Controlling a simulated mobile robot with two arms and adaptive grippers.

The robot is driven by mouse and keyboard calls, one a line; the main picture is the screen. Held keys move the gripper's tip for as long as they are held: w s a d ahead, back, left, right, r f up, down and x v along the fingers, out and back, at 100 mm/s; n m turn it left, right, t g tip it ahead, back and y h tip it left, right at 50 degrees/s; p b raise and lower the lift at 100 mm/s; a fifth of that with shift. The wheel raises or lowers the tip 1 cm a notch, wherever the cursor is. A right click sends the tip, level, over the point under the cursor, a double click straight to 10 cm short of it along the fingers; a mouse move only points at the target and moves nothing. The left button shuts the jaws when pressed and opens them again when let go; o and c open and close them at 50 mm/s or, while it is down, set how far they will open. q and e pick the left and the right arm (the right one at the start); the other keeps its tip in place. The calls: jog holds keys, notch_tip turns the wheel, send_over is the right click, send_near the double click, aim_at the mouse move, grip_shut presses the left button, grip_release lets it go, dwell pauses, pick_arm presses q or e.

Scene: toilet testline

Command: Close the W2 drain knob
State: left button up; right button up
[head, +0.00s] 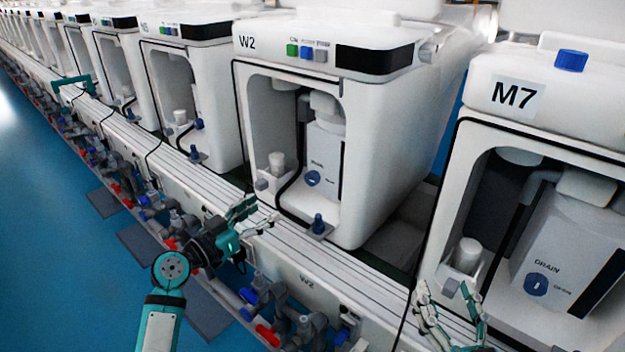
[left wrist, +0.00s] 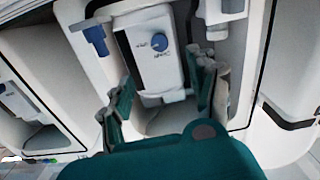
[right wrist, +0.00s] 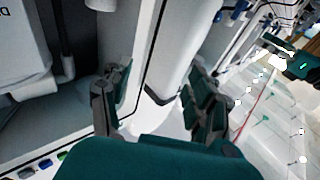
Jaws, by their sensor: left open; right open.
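The W2 machine (head: 392,130) stands in the middle of the head view with an open front bay. Its drain knob (head: 313,178) is a round blue dial on the white unit inside. A blue knob with inverted lettering also shows in the left wrist view (left wrist: 159,42), ahead of the fingers. My left gripper (head: 250,214) is open and empty, outside and in front of the W2 bay, apart from the knob. My right gripper (head: 452,305) is open and empty in front of the M7 machine. The exact angle of the drain knob is too small to read.
The M7 machine (head: 547,97) stands at the right with its own blue drain knob (head: 536,285). A blue fitting (head: 318,223) stands at the W2 bay's front edge. White rails and pipes with red and blue valves (head: 267,334) run below. Blue floor lies at the left.

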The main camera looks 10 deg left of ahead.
pick_arm(q)
send_near(309, 180)
jog(key=b+x, duration=0.2)
jog(key=x, duration=0.6)
jog(key=shift+d, duration=0.1)
jog(key=shift+w+d, duration=0.25)
jog(key=shift+w, duration=0.3)
pick_arm(e)
jog(key=s+r+t+y, duration=0.2)
jog(key=s+r+t, duration=0.2)
jog(key=r+t, duration=0.2)
jog(key=shift+a+r, duration=0.15)
jog(key=shift+r, duration=1.25)
jog(key=shift+s, duration=0.1)
pick_arm(q)
jog(key=c, duration=1.1)
jog(key=shift+c, duration=0.2)
